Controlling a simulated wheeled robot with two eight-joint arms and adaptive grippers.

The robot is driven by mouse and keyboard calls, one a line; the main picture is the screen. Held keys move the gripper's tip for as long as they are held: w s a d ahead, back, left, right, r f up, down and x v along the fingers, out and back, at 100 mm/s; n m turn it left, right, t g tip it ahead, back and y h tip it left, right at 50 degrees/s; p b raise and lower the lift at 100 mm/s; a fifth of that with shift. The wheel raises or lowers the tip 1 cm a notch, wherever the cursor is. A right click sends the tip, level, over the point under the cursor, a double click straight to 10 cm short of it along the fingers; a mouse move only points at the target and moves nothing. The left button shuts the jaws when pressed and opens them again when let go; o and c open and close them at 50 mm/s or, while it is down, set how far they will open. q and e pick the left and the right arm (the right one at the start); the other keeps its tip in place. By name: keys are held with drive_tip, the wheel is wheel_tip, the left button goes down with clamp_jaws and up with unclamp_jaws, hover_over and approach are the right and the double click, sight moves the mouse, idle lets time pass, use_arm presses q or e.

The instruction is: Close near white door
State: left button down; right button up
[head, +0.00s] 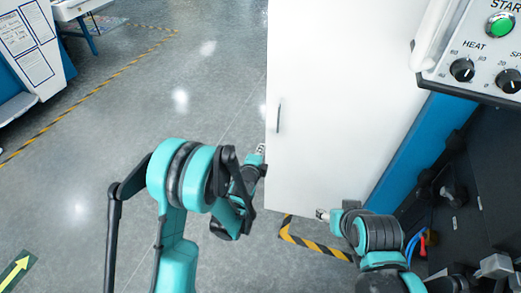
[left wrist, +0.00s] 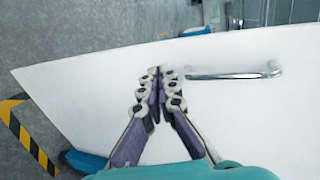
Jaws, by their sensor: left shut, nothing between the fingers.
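The white door (head: 335,95) stands swung out from the blue side of the machine in the head view. Its metal handle (head: 279,115) is near its left edge. My left gripper (head: 261,150) is at the door's left edge, below the handle. In the left wrist view, the left gripper (left wrist: 160,72) is shut and empty in front of the white door face (left wrist: 255,115), left of the handle (left wrist: 235,75). I cannot tell whether it touches the door. My right gripper (head: 322,214) is by the door's lower edge; its fingers are too small to read.
A control panel (head: 480,60) with a green start button and knobs overhangs at the upper right. Dark machine parts (head: 470,190) are at the right. Yellow-black floor tape (head: 315,245) lies below the door. Grey floor (head: 100,160) at the left is clear.

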sight(269, 132)
use_arm(q)
drive_tip(key=b+x, duration=0.1)
drive_tip(key=x, duration=0.1)
drive_tip(key=b+x, duration=0.1)
drive_tip(key=x, duration=0.2)
drive_tip(key=b+x, duration=0.1)
drive_tip(key=x, duration=0.2)
drive_tip(key=shift+a+r, duration=0.1)
drive_tip(key=shift+r, duration=0.2)
drive_tip(key=shift+w+r, duration=0.1)
drive_tip(key=shift+w, duration=0.6)
drive_tip(key=shift+w+d, duration=0.1)
drive_tip(key=shift+d, duration=0.1)
